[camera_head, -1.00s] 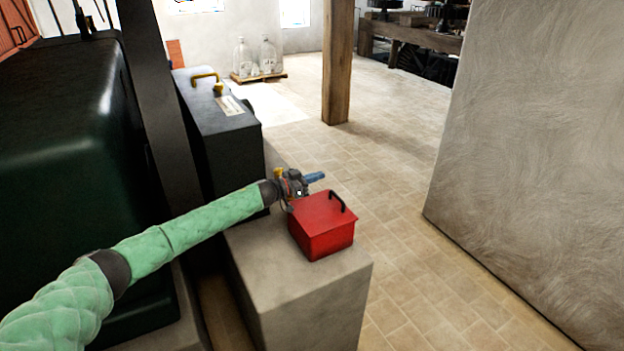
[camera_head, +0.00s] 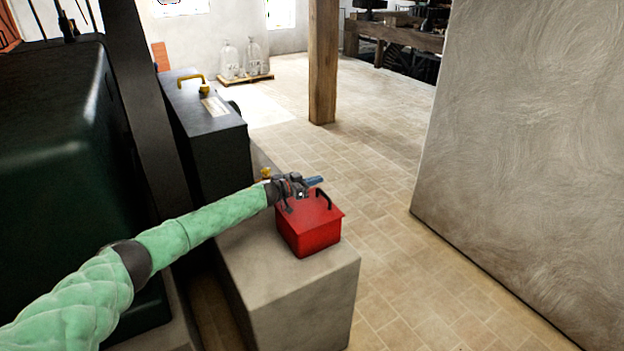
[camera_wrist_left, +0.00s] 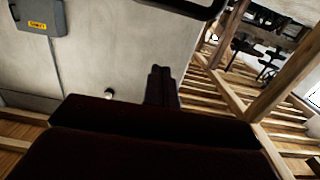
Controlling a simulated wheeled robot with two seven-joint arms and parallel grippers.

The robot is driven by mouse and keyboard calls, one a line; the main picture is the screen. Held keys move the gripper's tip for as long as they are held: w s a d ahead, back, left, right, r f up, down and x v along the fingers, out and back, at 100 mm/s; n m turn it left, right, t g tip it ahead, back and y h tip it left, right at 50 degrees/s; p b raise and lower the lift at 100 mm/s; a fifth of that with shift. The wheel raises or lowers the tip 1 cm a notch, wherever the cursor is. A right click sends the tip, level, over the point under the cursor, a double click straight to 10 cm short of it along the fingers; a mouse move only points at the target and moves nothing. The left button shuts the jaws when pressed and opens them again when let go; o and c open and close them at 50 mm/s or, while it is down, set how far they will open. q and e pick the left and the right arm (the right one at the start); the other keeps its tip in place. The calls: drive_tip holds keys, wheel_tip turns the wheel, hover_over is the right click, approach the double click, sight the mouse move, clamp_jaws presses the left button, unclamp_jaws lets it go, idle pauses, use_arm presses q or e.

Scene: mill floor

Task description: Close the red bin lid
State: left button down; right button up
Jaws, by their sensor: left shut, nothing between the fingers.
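The red bin (camera_head: 308,238) stands on a pale stone block. Its red lid (camera_head: 318,208) lies flat over the top, with a dark arched handle (camera_head: 325,198) on it. My left gripper (camera_head: 315,182) is shut and empty, at the lid's far edge, just above or behind it; I cannot tell whether it touches. In the left wrist view the closed fingers (camera_wrist_left: 161,86) show over a dark reddish surface that fills the lower part. My right gripper is not in view.
The stone block (camera_head: 300,310) has bare room in front of the bin. A dark box with a yellow handle (camera_head: 205,120) stands behind. A dark green machine (camera_head: 60,150) is at left, a wooden post (camera_head: 322,60) beyond. Tiled floor (camera_head: 385,260) is clear at right.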

sight(321, 202)
use_arm(q)
drive_tip(key=shift+w+d+f+g+y+p, duration=0.45)
drive_tip(key=shift+d+f+y+p, duration=0.2)
drive_tip(key=shift+d+f+y, duration=0.1)
drive_tip(key=shift+w+d+f+g+y+p, duration=0.15)
drive_tip(key=shift+f+y+p, duration=0.15)
drive_tip(key=shift+f, duration=0.1)
drive_tip(key=shift+w+d+f+g+y+p, duration=0.1)
drive_tip(key=shift+d+f+y+p, duration=0.05)
drive_tip(key=shift+f+p, duration=0.2)
drive_tip(key=shift+f, duration=0.5)
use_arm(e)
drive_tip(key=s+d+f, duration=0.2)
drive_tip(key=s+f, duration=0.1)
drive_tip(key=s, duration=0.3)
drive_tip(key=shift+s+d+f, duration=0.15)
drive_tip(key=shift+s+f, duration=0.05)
use_arm(q)
drive_tip(key=shift+d+r, duration=0.1)
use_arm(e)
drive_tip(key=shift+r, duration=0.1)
